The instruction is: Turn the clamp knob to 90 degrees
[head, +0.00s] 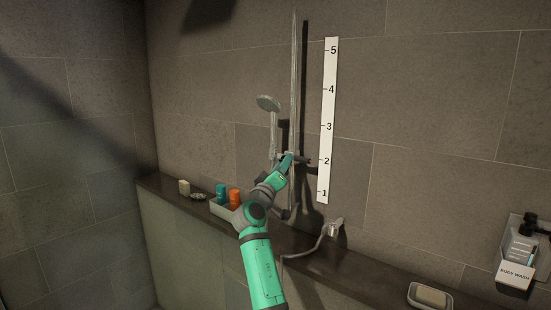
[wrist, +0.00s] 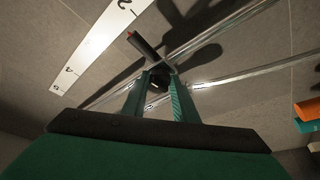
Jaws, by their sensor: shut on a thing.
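My gripper (head: 285,160) is at the slider clamp on the shower rail (head: 294,70). In the wrist view its two green fingers (wrist: 160,76) are shut on the dark clamp knob (wrist: 158,83), one on each side. A dark lever (wrist: 142,45) with a red tip sticks out beyond the fingertips, toward the scale strip. In the head view the dark lever (head: 304,161) points right, close to the 2 mark. The hand shower (head: 268,104) sits upright at the clamp, left of the rail. My gripper hides most of the knob and clamp in the head view.
A white scale strip (head: 329,110), numbered 1 to 5, is on the wall right of the rail. A body wash holder (head: 515,275) is far right.

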